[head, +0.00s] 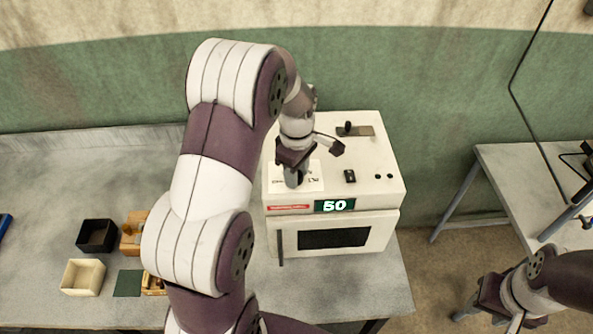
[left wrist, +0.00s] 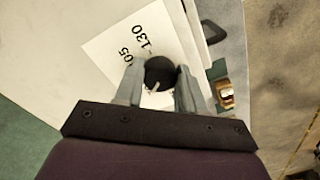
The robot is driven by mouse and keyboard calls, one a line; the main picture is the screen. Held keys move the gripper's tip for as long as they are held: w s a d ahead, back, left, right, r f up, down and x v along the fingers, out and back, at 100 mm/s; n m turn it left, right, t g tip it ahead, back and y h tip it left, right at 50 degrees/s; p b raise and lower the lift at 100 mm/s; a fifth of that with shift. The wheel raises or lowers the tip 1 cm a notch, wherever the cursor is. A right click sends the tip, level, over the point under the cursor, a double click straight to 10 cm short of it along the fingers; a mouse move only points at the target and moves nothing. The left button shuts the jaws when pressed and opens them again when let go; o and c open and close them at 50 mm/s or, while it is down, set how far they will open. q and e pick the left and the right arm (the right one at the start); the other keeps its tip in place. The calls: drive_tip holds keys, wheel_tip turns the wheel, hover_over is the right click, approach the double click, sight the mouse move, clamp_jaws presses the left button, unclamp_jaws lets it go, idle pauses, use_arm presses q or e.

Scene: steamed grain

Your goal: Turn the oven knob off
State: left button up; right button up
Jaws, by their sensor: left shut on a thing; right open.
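The white oven (head: 385,185) stands on the table with its door closed, and its display (head: 334,205) reads 50. The round black oven knob (left wrist: 158,70) sits on the oven's top over a white paper label (left wrist: 110,45). My left gripper (head: 296,178) points down onto the knob; in the left wrist view (left wrist: 160,85) its fingers are shut on the knob from both sides. In the head view the knob is mostly hidden by the fingers. My right gripper (head: 500,318) is at the lower right, away from the oven, its fingertips hardly visible.
A black switch (head: 349,176) and a dark lever on a plate (head: 355,130) are also on the oven top. A black box (head: 97,235), a cream box (head: 83,277) and a dark green square (head: 128,283) are at the left. Another table (head: 520,180) stands at the right.

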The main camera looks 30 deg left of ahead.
use_arm(q)
drive_tip(key=n, duration=0.5)
drive_tip(key=shift+w, duration=0.1)
drive_tip(key=n, duration=0.5)
drive_tip(key=shift+w, duration=0.1)
idle(0.5)
drive_tip(key=o, duration=1.1)
drive_tip(key=shift+c, duration=0.2)
drive_tip(key=shift+r, duration=0.1)
drive_tip(key=shift+r+b, duration=0.3)
drive_tip(key=shift+r, duration=0.05)
wheel_tip(320, 180, up, 4)
drive_tip(key=shift+w+f+b, duration=0.1)
drive_tip(key=shift+b, duration=0.7)
wheel_tip(320, 180, up, 8)
drive_tip(key=p, duration=0.7)
